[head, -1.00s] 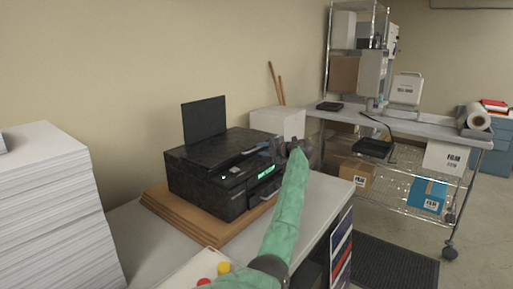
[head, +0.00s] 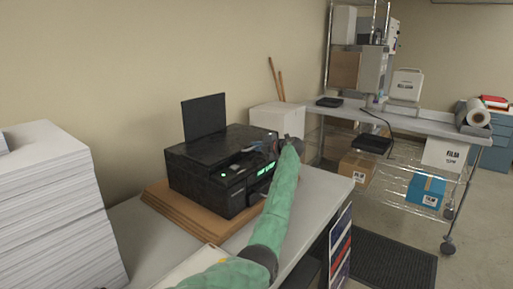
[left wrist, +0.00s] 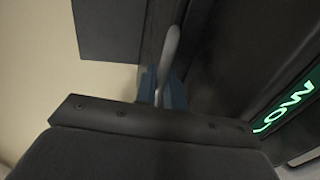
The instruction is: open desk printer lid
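The black desk printer (head: 205,185) stands on a wooden board (head: 190,216) on a grey desk. Its flat top (head: 205,148) lies level, and a dark panel (head: 204,116) stands upright behind it. My left gripper (head: 268,146) is at the printer's front right top edge, above the green display (head: 265,170). In the left wrist view, its blue fingers (left wrist: 163,90) sit on either side of a pale grey bar (left wrist: 170,58). I cannot tell whether they press on it. The display (left wrist: 288,108) shows at the right there. My right gripper is not in view.
A tall paper stack (head: 50,205) stands at the left. A white box (head: 277,119) is behind the printer's right side. A wire-shelved cart (head: 400,118) stands farther right. Bare desk (head: 318,188) lies right of my left arm.

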